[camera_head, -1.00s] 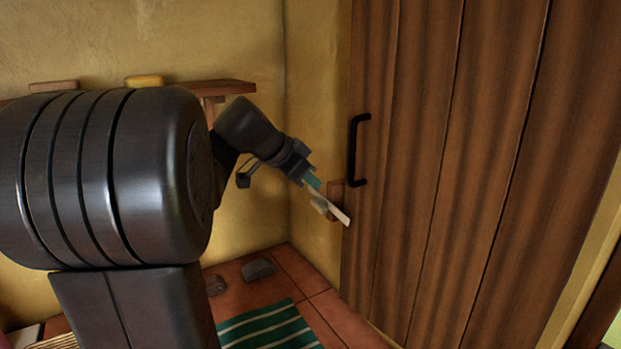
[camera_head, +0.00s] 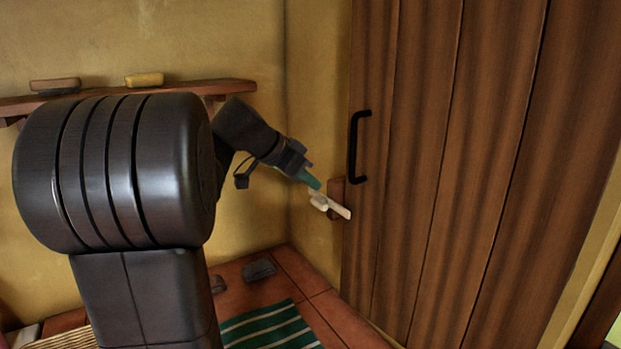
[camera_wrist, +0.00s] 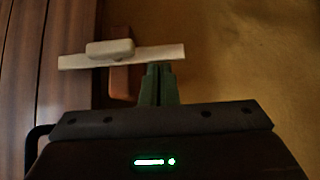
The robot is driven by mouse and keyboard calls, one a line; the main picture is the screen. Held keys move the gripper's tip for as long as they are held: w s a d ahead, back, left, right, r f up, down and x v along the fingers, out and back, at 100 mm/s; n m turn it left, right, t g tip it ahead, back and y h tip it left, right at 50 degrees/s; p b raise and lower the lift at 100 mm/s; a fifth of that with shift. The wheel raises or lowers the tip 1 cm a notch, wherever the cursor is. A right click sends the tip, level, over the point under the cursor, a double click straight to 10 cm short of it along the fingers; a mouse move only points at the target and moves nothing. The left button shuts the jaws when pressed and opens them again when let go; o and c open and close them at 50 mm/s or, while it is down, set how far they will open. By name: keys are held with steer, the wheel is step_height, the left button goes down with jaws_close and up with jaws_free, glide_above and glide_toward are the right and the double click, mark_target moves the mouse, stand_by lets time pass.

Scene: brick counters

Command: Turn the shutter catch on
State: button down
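In the wrist view the bar (camera_wrist: 165,54) lies nearly level, just beyond my fingertips. My gripper (camera_head: 314,184) has green fingers, close together with nothing between them; they also show in the wrist view (camera_wrist: 160,68). I cannot tell whether the tips touch the bar.
A black handle (camera_head: 354,148) stands out from the shutter above the catch. A wooden shelf (camera_head: 230,86) with a yellow block (camera_head: 144,79) and a brown block (camera_head: 55,85) runs along the back wall. A green striped mat (camera_head: 268,327) lies on the tiled floor.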

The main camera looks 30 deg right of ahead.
steer(key=v, duration=1.4)
steer(key=shift+d+r+b, duration=0.2)
steer(key=shift+b, duration=0.15)
steer(key=shift+w, duration=0.1)
steer(key=p+x, duration=0.1)
steer(key=x, duration=1.2)
steer(key=shift+d+f, duration=0.15)
steer(key=shift+f, duration=0.3)
